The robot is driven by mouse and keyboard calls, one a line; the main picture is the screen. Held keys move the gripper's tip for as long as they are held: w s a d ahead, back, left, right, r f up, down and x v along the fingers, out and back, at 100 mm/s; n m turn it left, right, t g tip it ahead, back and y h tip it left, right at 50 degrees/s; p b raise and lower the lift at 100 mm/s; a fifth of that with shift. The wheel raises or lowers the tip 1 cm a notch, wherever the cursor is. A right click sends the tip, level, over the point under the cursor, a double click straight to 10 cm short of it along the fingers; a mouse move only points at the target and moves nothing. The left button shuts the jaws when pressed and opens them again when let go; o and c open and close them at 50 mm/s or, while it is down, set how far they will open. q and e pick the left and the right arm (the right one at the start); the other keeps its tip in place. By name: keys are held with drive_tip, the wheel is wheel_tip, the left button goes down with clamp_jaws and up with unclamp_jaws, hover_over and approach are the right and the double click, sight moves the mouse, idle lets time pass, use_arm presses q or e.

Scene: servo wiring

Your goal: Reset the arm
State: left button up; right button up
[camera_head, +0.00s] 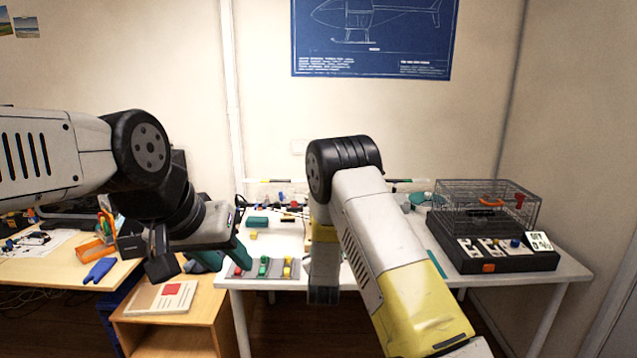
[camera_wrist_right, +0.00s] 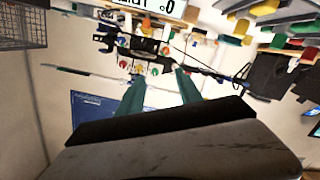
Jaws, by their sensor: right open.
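My left gripper (camera_head: 232,262) hangs at the front left of the white table, near a grey tray (camera_head: 275,270) with red, green and yellow pieces. Its two teal fingers look apart, with nothing seen between them. My right arm (camera_head: 380,240) reaches over the middle of the white table and hides part of it; its gripper is hidden in the head view. In the right wrist view my right gripper (camera_wrist_right: 160,76) has its two teal fingers apart. A black device with cables (camera_wrist_right: 145,47) shows beyond the fingertips; I cannot tell how far away it is.
A black box with a wire cage (camera_head: 488,210) stands at the right of the white table (camera_head: 550,268). A wooden desk (camera_head: 65,270) at left holds a blue piece (camera_head: 99,270) and an orange holder (camera_head: 95,248). A book (camera_head: 160,297) lies on a low wooden cabinet (camera_head: 205,312).

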drive_tip(key=s+d+r+m+g+y, duration=0.1)
drive_tip(key=s+d+r+m+g, duration=0.15)
drive_tip(key=s+r, duration=0.55)
drive_tip(key=s+d+r+m+g+y, duration=0.1)
drive_tip(key=s+d+r+g+y, duration=0.2)
drive_tip(key=r, duration=0.9)
drive_tip(key=s+d+r+g, duration=0.1)
drive_tip(key=s+d, duration=0.1)
drive_tip(key=s, duration=0.8)
drive_tip(key=s+d+r+g+h, duration=0.1)
drive_tip(key=s+d+g, duration=0.1)
drive_tip(key=s, duration=0.8)
drive_tip(key=s+d+r+m+g, duration=0.1)
drive_tip(key=s+d+g, duration=0.1)
drive_tip(key=s, duration=0.8)
drive_tip(key=shift+s+d+r+h, duration=0.25)
drive_tip(key=shift+d+r+h, duration=0.1)
drive_tip(key=shift+d, duration=0.35)
